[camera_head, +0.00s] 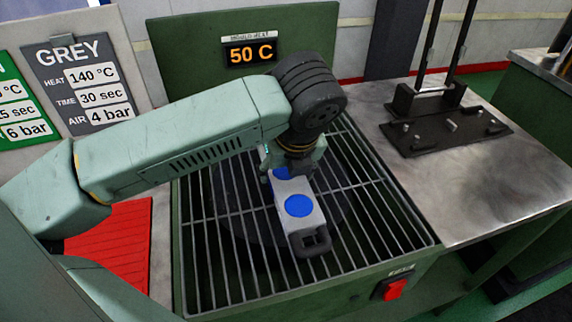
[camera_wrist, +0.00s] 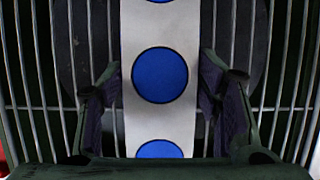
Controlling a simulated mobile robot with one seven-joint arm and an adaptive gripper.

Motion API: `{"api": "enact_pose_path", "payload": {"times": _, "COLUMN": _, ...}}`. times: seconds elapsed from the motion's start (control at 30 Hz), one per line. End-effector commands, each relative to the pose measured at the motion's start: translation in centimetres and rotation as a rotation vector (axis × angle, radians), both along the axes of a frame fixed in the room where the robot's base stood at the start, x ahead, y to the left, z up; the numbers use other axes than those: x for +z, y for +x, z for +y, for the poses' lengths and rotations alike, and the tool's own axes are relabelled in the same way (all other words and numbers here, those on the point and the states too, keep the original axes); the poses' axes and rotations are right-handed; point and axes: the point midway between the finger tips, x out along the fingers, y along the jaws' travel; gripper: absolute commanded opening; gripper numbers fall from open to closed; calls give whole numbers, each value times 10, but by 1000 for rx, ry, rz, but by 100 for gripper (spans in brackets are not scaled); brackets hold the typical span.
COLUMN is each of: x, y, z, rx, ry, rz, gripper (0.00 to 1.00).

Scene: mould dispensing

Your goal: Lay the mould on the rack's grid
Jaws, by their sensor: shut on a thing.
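The mould (camera_head: 310,219) is a pale grey bar with blue round discs on top and a black loop handle at its near end. It is over the rack's grid (camera_head: 220,262), roughly level. I cannot tell whether it touches the bars. My gripper (camera_head: 291,168) comes down from above and is shut on the mould, hiding its far part. In the wrist view the mould (camera_wrist: 130,110) runs between the two fingers of my gripper (camera_wrist: 163,85), with the grid bars behind it.
A round dark shape (camera_head: 230,190) lies below the bars. A display (camera_head: 250,53) behind the rack reads 50 C. A red switch (camera_head: 390,289) is on the rack's front. A metal table (camera_head: 480,185) with a black fixture (camera_head: 445,132) stands right. A red ribbed surface (camera_head: 110,240) is left.

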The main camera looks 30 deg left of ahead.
Motion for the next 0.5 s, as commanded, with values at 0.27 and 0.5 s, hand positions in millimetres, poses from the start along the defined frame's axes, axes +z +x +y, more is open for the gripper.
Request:
{"api": "enact_pose_path", "payload": {"times": 0.27, "x": -1, "y": 1, "z": 1, "rx": 1, "ry": 1, "rz": -3, "gripper": 0}}
{"api": "enact_pose_path", "payload": {"times": 0.5, "x": -2, "y": 0, "z": 0, "rx": 0, "ry": 0, "rz": 0, "gripper": 68}}
